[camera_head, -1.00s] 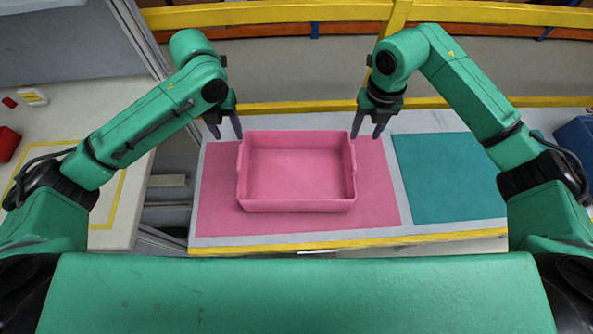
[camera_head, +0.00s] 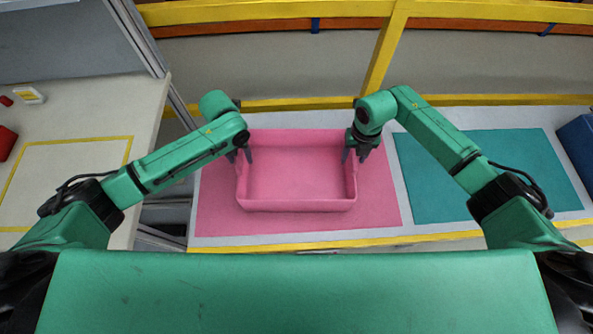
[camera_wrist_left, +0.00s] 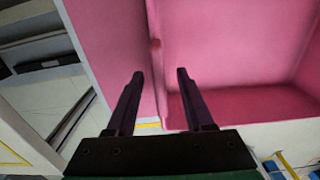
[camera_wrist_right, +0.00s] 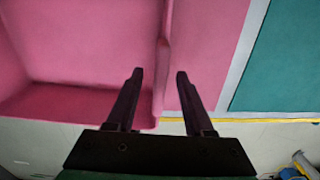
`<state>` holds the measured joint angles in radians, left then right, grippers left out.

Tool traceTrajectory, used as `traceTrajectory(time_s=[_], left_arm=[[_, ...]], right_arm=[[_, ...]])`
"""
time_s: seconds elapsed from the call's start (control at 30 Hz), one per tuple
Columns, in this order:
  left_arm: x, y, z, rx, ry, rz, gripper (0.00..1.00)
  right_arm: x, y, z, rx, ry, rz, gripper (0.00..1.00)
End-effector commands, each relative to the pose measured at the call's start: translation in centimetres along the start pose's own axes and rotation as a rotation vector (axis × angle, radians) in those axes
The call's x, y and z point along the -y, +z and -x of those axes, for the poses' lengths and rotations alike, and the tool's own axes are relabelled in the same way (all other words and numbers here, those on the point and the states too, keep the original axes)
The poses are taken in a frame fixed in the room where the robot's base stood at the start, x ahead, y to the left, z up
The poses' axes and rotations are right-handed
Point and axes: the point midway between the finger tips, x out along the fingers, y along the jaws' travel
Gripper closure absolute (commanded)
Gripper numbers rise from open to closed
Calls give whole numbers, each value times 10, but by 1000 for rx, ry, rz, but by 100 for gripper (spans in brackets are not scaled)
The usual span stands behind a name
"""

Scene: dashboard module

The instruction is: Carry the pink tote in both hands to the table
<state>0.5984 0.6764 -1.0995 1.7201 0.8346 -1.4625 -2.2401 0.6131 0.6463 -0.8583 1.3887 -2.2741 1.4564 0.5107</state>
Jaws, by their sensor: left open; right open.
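The pink tote (camera_head: 297,204) sits empty and upright on a pink mat (camera_head: 215,215) on the bench. My left gripper (camera_head: 240,155) is open at the tote's left wall; in the left wrist view its fingers (camera_wrist_left: 158,78) stand on either side of that wall's rim. My right gripper (camera_head: 354,154) is open at the tote's right wall; in the right wrist view its fingers (camera_wrist_right: 160,78) straddle that wall's rim. Whether any finger touches the wall I cannot tell. A table (camera_head: 150,105) with a yellow-outlined square stands on the left.
A teal mat (camera_head: 480,175) lies bare on the bench to the right, with a blue bin (camera_head: 578,150) beyond it. A red object (camera_head: 6,142) and a small white-yellow item (camera_head: 29,95) lie on the left table. A yellow rail (camera_head: 300,103) runs behind the bench.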

Motion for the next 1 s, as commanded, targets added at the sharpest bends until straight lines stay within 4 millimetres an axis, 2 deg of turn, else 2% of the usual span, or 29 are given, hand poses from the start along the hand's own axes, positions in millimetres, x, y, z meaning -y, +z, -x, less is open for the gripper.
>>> traceTrajectory(time_s=[0.13, 0.17, 0.2, 0.27, 0.3, 1.0], left_arm=[[0, 0, 0, 0, 0, 0, 48], [0, 0, 0, 0, 0, 0, 55], [0, 0, 0, 0, 0, 0, 70], [0, 0, 0, 0, 1, 0, 93], [0, 0, 0, 0, 1, 0, 100], [0, 0, 0, -1, 1, 1, 100]], right_arm=[[0, 0, 0, 0, 0, 0, 48], [0, 0, 0, 0, 0, 0, 55], [0, 0, 0, 0, 0, 0, 70], [0, 0, 0, 0, 0, 0, 93], [0, 0, 0, 0, 0, 0, 100], [0, 0, 1, 1, 0, 0, 100]])
